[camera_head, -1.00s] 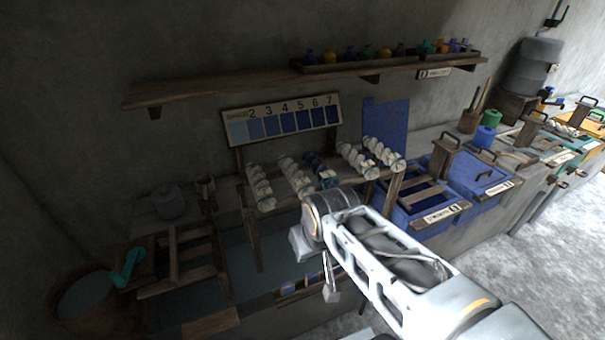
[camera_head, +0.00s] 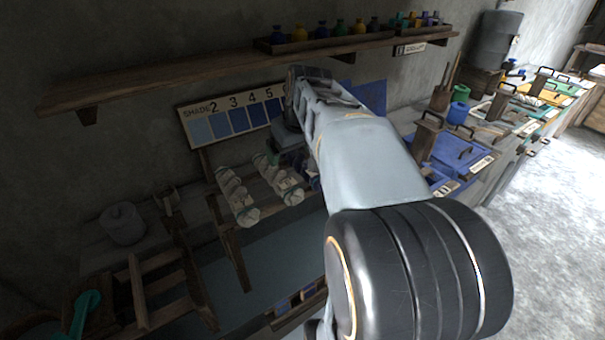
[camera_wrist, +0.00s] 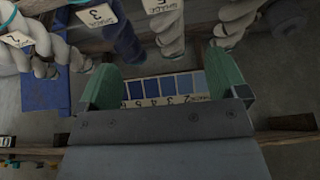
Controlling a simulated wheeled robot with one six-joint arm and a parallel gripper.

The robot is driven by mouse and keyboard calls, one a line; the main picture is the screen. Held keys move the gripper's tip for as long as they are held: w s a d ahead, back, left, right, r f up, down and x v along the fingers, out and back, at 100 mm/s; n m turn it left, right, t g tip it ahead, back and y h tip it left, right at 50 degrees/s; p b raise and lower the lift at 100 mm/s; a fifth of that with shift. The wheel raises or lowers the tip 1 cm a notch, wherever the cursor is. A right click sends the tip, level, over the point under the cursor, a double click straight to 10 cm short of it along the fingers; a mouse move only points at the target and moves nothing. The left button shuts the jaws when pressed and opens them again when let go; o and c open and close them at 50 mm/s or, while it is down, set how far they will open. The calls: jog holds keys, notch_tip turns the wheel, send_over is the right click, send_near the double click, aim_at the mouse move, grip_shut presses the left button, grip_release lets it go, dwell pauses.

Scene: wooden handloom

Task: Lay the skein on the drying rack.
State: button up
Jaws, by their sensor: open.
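Pale twisted skeins (camera_head: 236,195) (camera_head: 278,178) lie on a wooden stand (camera_head: 229,243) below the shade card. In the wrist view, a dark blue skein (camera_wrist: 124,40) tagged 3 lies between pale skeins (camera_wrist: 166,32) (camera_wrist: 38,50) beyond my fingertips. My gripper (camera_wrist: 163,62) has its green fingers apart, with nothing between them but a view of the shade card. In the head view, my arm covers most of the gripper and the right part of the stand. I cannot tell which frame is the drying rack; an empty slatted wooden frame (camera_head: 152,285) stands at lower left.
The shade card (camera_head: 228,118) leans behind the skeins. A wall shelf (camera_head: 180,72) with small bottles runs above. Blue vats (camera_head: 455,150) stand to the right, and a grey lidded pot (camera_head: 121,224) to the left. A blue cloth (camera_wrist: 45,88) shows in the wrist view.

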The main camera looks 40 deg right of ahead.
jog(key=b, duration=0.1)
send_near(304, 161)
jog(key=b+x, duration=0.1)
jog(key=x, duration=0.3)
jog(key=shift+w+f, duration=0.15)
jog(key=shift+f, duration=0.25)
jog(key=shift+x, duration=2.95)
jog(key=c, duration=1.2)
jog(key=shift+o, duration=0.2)
jog(key=shift+r, duration=0.15)
